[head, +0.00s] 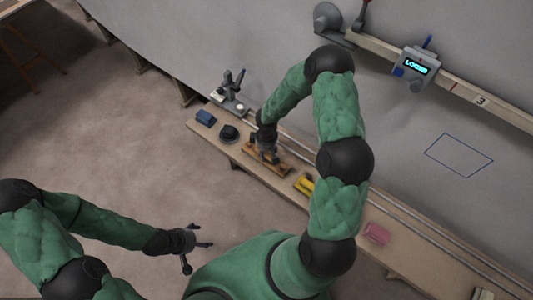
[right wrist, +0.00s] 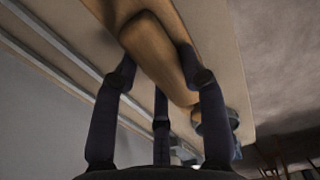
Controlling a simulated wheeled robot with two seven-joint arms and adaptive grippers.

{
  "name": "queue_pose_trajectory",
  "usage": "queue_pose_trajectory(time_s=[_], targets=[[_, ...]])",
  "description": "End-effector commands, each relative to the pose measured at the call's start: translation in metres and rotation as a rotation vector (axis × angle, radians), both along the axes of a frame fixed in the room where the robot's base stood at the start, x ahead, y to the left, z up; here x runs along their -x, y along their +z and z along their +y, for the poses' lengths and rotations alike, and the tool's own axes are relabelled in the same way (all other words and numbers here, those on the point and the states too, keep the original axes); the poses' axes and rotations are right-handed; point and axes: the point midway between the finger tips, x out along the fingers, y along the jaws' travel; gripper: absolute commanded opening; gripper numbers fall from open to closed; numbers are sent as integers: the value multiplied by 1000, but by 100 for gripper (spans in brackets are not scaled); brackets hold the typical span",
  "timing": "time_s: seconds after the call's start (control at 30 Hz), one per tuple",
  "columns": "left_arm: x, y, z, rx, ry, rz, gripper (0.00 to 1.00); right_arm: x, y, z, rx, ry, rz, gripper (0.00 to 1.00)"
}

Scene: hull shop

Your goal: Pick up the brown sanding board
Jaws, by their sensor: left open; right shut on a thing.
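The brown sanding board (head: 280,164) lies on or just over the narrow wooden bench in the head view. It also fills the upper middle of the right wrist view (right wrist: 152,50). My right gripper (head: 266,154) is over its left part, with fingers (right wrist: 160,90) closed around the board's sides. I cannot tell whether the board is lifted clear of the bench. My left gripper (head: 198,242) is open and empty over the floor, left of my body and away from the bench.
The bench (head: 392,240) also holds a blue block (head: 206,117), a dark round item (head: 229,132), a grey stand (head: 231,100), a yellow tool (head: 304,184) and a pink block (head: 376,233). A rail with a lit device (head: 414,68) runs along the grey hull.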

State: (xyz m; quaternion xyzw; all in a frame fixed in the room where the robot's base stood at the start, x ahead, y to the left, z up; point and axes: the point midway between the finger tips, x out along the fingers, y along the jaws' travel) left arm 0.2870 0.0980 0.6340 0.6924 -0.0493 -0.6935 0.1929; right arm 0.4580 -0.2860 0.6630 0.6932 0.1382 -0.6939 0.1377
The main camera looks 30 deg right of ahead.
Motion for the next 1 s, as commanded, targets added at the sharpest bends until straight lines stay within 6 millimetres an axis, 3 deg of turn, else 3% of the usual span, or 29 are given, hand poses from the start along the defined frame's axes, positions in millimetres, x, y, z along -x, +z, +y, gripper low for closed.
queue_pose_trajectory(time_s=[0.17,0.4,0.7,1.0], targets=[[0,14,0,0,0,0,77,6,33,11,1,3,-4,0],[0,28,0,0,0,0,77,33,83,47,1,5,-3,0],[0,31,0,0,0,0,77,69,105,95,1,4,-4,0],[0,33,0,0,0,0,77,82,114,112,1,0,-1,0]])
